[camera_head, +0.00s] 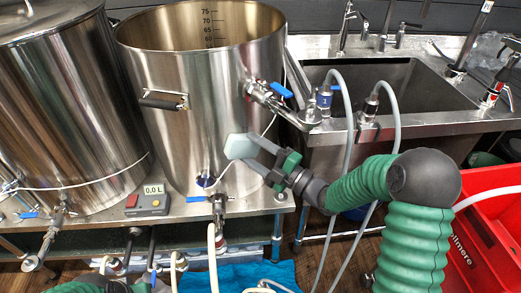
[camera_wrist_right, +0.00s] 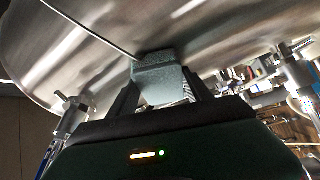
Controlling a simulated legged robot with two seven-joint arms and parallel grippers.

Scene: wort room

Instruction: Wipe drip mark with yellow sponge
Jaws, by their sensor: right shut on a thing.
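A pale grey-green block (camera_head: 240,146), the only sponge-like thing I see and not clearly yellow, is at the front wall of the open steel kettle (camera_head: 180,130). My right gripper (camera_head: 255,153) is shut on it. In the right wrist view the block (camera_wrist_right: 162,85) sits between the two fingers, with its far end at or very near the steel wall (camera_wrist_right: 190,35); I cannot tell if it touches. I cannot make out a drip mark; it may be behind the block. Of my left arm, only a green piece shows at the bottom left edge; its jaws cannot be made out.
A lidded steel vessel (camera_head: 70,110) stands at left. A scale display reading 0.0 L (camera_head: 148,201) is on the bench. Valves (camera_head: 268,92) and a thin cable are close to the block. A sink (camera_head: 400,90), hoses and a red crate (camera_head: 490,235) are at right.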

